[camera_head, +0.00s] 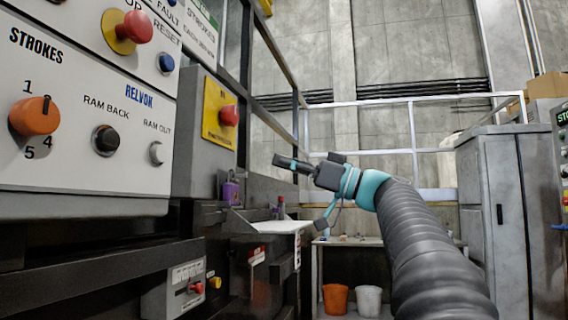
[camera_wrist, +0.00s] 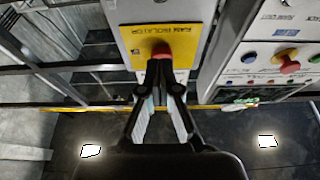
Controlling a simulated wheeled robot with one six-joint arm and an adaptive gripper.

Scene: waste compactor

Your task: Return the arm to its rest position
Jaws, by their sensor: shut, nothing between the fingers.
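My gripper (camera_head: 278,160) is raised at the middle of the head view, at the end of my grey ribbed arm, and points left. Its fingers are shut with nothing between them. In the wrist view the closed fingertips (camera_wrist: 163,82) appear in front of a yellow plate (camera_wrist: 160,44) with a red knob (camera_wrist: 161,50), partly overlapping it. In the head view this yellow plate (camera_head: 219,112) and red knob (camera_head: 229,115) are on a grey box left of my gripper, with a visible gap between.
A control panel (camera_head: 75,185) with an orange dial (camera_head: 35,116) and buttons fills the left. A grey cabinet (camera_head: 505,220) stands at the right. A white railing (camera_head: 412,125) runs behind my arm. An orange bucket (camera_head: 336,299) and a white bucket (camera_head: 368,300) stand low behind.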

